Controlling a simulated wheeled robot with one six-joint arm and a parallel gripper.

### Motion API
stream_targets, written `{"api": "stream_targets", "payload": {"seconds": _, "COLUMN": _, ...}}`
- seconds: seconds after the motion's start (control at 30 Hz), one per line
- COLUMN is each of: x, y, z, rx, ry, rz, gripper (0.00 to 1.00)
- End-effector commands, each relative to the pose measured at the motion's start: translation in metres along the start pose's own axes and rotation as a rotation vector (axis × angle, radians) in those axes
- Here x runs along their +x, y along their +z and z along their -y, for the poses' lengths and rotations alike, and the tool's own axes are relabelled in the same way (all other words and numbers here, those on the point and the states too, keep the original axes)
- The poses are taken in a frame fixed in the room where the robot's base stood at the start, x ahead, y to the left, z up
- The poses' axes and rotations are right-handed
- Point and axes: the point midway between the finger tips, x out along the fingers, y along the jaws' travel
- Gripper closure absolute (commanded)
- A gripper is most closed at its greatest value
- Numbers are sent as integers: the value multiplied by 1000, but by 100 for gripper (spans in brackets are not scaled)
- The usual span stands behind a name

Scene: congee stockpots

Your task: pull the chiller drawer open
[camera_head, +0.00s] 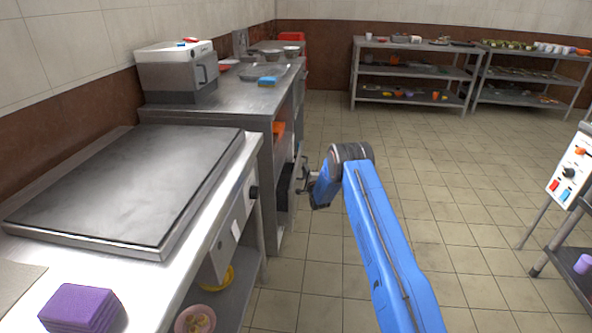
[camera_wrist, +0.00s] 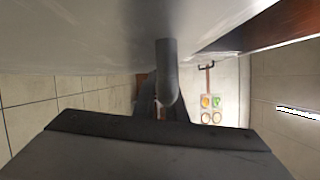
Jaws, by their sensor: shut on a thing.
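The chiller drawer's pale front panel (camera_head: 299,165) stands out a little from the side of the far steel counter, with a dark part (camera_head: 284,188) behind it. My gripper (camera_head: 305,184) is at the front panel, at the end of my blue arm. In the wrist view a dark grey bar (camera_wrist: 166,72), which looks like the drawer handle, runs down between the jaws of my gripper (camera_wrist: 160,108). The jaws are shut on it. The fingertips are partly hidden, and a large grey surface fills the top of that view.
A steel counter with a dark griddle (camera_head: 130,185) stands at left, with a purple block (camera_head: 80,307) on it. A white machine (camera_head: 177,72) is on the far counter. Shelves (camera_head: 412,72) stand at the back, and a control panel (camera_head: 570,168) is at right. The tiled floor between is clear.

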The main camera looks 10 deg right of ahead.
Motion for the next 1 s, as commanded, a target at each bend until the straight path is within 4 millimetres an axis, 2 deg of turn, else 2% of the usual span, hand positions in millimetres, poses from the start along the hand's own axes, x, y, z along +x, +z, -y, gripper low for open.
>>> {"api": "stream_targets", "payload": {"seconds": 0.03, "x": -6, "y": -16, "z": 2, "rx": 0, "ry": 2, "rz": -5, "gripper": 100}}
{"api": "stream_targets", "payload": {"seconds": 0.1, "x": -14, "y": -34, "z": 6, "rx": -1, "ry": 2, "rz": -5, "gripper": 100}}
{"api": "stream_targets", "payload": {"seconds": 0.6, "x": -66, "y": -159, "z": 32, "rx": 0, "ry": 1, "rz": -5, "gripper": 100}}
{"api": "stream_targets", "payload": {"seconds": 0.8, "x": -83, "y": -199, "z": 40, "rx": 0, "ry": 3, "rz": -4, "gripper": 100}}
{"api": "stream_targets", "payload": {"seconds": 1.0, "x": -94, "y": -225, "z": 45, "rx": 0, "ry": 3, "rz": -2, "gripper": 100}}
